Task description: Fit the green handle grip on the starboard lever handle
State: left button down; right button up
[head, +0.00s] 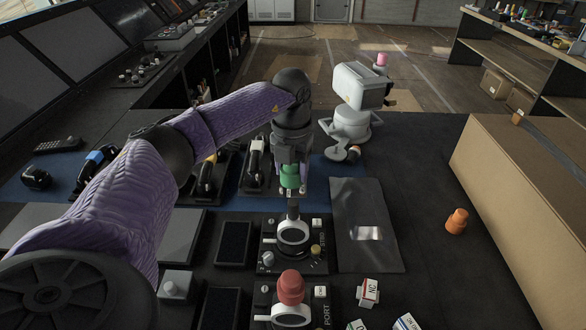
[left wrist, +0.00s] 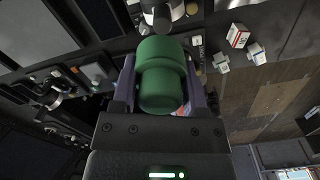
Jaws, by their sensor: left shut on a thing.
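The green handle grip (head: 290,178) is held between the fingers of my left gripper (head: 291,168), which reaches in from the left. In the left wrist view the green grip (left wrist: 161,75) sits between both fingers. The starboard lever handle (head: 293,209) rises from its black panel (head: 268,245), straight below the grip in the head view. The grip's lower end is close to the lever's top; I cannot tell whether they touch. My right gripper is not in view.
A red grip (head: 291,287) sits at the port panel in front. An orange piece (head: 457,221) stands on the dark tabletop at right, near a cardboard-coloured box (head: 520,200). A small labelled block (head: 368,292) lies at front. A grey machine (head: 352,110) stands behind.

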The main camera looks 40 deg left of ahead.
aim_at(293, 201)
pick_arm(q)
jog(key=shift+w+d, duration=0.1)
jog(key=shift+d, duration=0.1)
jog(key=shift+p, duration=0.3)
notch_tip(293, 201, down, 5)
jog(key=b, duration=0.3)
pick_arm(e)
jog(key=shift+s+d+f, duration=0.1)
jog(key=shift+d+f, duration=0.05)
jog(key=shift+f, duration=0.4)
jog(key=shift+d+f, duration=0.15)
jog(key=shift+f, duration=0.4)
pick_arm(q)
jog(key=shift+r, duration=0.1)
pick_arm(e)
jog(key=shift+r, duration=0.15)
pick_arm(q)
jog(key=shift+p, duration=0.4)
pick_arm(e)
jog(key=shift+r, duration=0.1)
pick_arm(q)
jog(key=shift+f, duration=0.2)
jog(key=shift+f+b, duration=0.85)
jog(key=shift+f, duration=0.3)
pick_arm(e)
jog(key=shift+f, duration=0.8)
